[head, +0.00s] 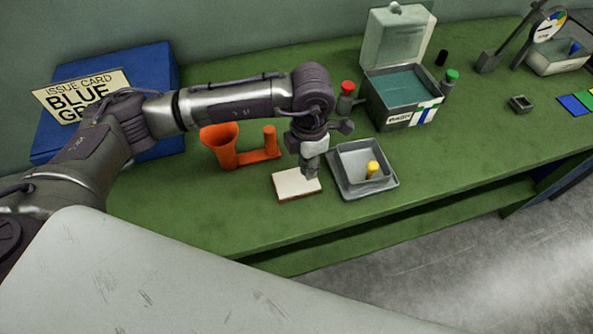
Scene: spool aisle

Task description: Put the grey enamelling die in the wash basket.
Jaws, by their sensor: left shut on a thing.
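My left gripper (311,168) points down over the right part of a cream pad (294,187) with a brown edge. It is shut on a small grey thing, which appears to be the grey enamelling die; the fingers hide most of it. I cannot tell whether it touches the pad. An open-lidded grey box (378,107) with teal inside and a white-and-blue label stands behind and to the right. It may be the wash basket; its label is too small to read surely. My right gripper is not in view.
A grey tray (341,187) holding a yellow-topped piece (373,169) is just right of the gripper. An orange funnel stand (227,155) is to the left. A red-capped bottle (346,98) and a green-capped bottle (449,80) flank the box. Green bench space right of the tray is clear.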

